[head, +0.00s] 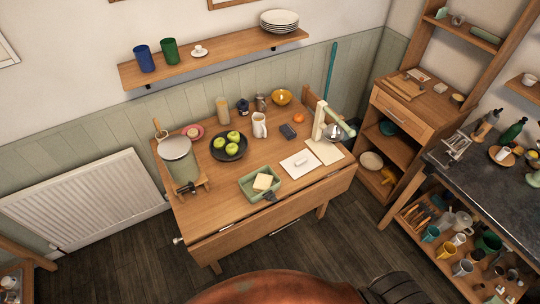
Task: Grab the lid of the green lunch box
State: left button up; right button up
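An open green rectangular box (247,188) sits near the front edge of the wooden table, with a pale yellow block (262,182) in it. A small dark flat piece (270,197) is at its front right side. I see no separate lid that clearly belongs to this box. Neither of my grippers is in view.
The wooden table (215,210) also holds a black bowl (229,154) of green apples, a white jug (259,126), papers and a green-and-cream stand (320,120). A radiator (85,200) is left, a dark counter (490,165) right. Dark floor lies before the table.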

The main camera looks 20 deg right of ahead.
aim_at(298, 164)
jog(key=z, duration=0.15)
jog(key=i, duration=1.15)
jog(key=z, duration=0.7)
